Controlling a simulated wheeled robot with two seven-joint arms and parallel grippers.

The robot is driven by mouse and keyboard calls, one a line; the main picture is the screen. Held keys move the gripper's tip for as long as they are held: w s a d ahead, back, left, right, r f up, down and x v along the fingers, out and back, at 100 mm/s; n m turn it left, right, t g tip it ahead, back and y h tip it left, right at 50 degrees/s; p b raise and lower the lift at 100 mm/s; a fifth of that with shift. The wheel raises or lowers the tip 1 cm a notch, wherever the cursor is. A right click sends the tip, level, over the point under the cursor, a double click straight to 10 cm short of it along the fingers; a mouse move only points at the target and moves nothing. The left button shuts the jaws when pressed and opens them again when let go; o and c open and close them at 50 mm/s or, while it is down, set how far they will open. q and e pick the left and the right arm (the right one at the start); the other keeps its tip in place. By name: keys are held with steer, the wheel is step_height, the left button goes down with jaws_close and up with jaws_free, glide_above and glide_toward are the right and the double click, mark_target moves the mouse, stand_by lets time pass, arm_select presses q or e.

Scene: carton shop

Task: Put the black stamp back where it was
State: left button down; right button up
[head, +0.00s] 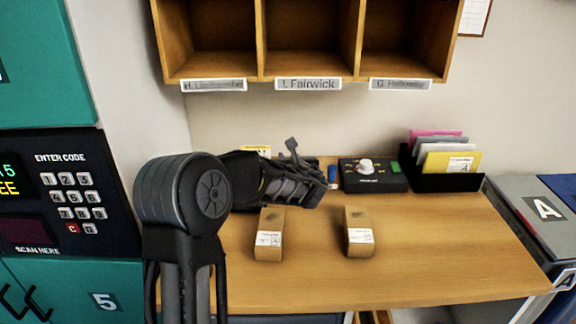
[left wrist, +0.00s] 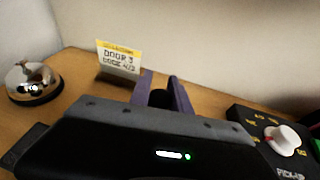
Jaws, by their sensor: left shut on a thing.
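My left gripper (left wrist: 163,92) is shut on a dark rounded thing (left wrist: 160,98), which looks like the black stamp and shows between the purple fingers in the left wrist view. The fingers and my wrist hide most of it. In the head view my left gripper (head: 300,178) is over the back of the wooden table, left of a black control box (head: 375,180). I cannot tell whether the stamp touches the table. My right gripper is not in view.
Two small brown cartons (head: 269,234) (head: 359,232) stand on the table (head: 430,260). A bell (left wrist: 34,82) and a door-code card (left wrist: 118,60) are at the back left. A black file holder (head: 440,180) is at the right. Wooden pigeonholes (head: 260,40) hang above. The front right of the table is clear.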

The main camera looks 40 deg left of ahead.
arm_select(q)
steer(key=shift+f, duration=1.1)
steer(key=shift+f, duration=0.15)
steer(key=c, duration=1.2)
jaws_free()
steer(key=shift+s+d+r, duration=0.1)
steer(key=shift+r, duration=0.1)
steer(key=b+v, duration=0.1)
steer(key=v, duration=1)
steer(key=shift+s+d+r, duration=0.1)
steer(key=shift+s+d, duration=0.15)
